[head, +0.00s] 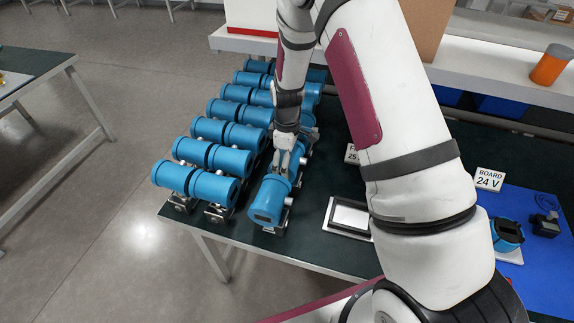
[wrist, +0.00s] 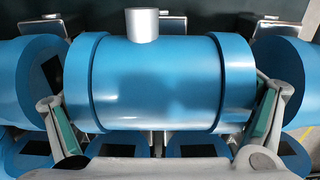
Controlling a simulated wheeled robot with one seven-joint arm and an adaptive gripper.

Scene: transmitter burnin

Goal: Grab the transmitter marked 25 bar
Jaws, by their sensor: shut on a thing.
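A blue cylindrical transmitter (wrist: 155,82) with a silver stub on its side fills the middle of the wrist view. My gripper (wrist: 165,125) has one finger at each end of it and is shut on it. In the head view my gripper (head: 290,155) reaches down over the front right of the rows, onto a blue transmitter (head: 280,178). Another blue transmitter (head: 268,203) with a dark display sits just in front of it. No 25 bar marking is readable on the held transmitter. My arm hides part of the rows.
Several rows of blue transmitters (head: 212,187) stand closely left of and behind my gripper on the dark bench (head: 310,259). More transmitters (wrist: 27,80) flank the held one.

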